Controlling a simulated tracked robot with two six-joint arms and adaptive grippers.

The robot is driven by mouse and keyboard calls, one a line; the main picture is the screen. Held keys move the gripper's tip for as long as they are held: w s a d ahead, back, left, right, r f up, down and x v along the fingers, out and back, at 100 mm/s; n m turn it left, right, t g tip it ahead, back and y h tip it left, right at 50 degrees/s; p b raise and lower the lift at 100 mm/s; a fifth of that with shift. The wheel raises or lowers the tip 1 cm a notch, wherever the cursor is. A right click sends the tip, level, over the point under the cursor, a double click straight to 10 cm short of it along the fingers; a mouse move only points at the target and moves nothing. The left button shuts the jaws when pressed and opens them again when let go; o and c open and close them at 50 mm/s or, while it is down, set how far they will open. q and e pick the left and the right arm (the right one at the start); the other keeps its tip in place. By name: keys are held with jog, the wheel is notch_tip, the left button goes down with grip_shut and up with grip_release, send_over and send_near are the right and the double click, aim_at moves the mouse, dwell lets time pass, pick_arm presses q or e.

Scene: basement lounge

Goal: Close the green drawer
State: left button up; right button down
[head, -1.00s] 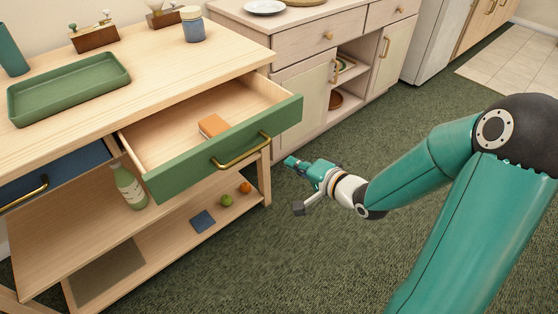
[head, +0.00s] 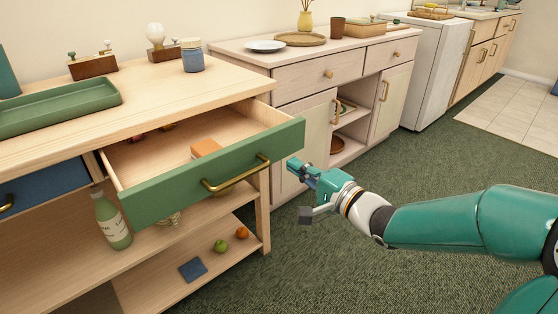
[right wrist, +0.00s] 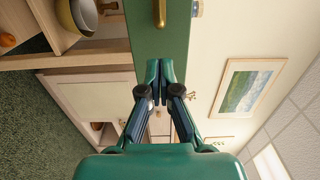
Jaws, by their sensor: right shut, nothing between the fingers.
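The green drawer (head: 240,167) stands pulled out from the wooden cabinet, with a brass handle (head: 236,173) on its front. An orange box (head: 205,147) and some small reddish items lie inside it. My right gripper (head: 292,164) is shut and empty, close to the right end of the drawer front in the head view. In the right wrist view its closed fingertips (right wrist: 160,66) point at the green drawer front (right wrist: 143,38), beside the brass handle (right wrist: 160,12). I cannot tell whether they touch it. My left gripper is not in view.
A green tray (head: 70,108) and a blue jar (head: 192,56) stand on the cabinet top. A blue drawer (head: 45,188) is at left. A bottle (head: 112,222) and fruit (head: 241,232) sit on the shelves below. Open carpet (head: 350,270) lies at front right.

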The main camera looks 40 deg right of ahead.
aim_at(271, 150)
jog(key=w, duration=0.1)
jog(key=w+b, duration=0.1)
jog(key=w, duration=0.2)
jog(key=shift+w+a+f, duration=0.15)
jog(key=shift+w+a, duration=0.1)
jog(key=shift+w, duration=0.15)
jog(key=shift+w+b, duration=0.35)
jog(key=shift+w, duration=0.45)
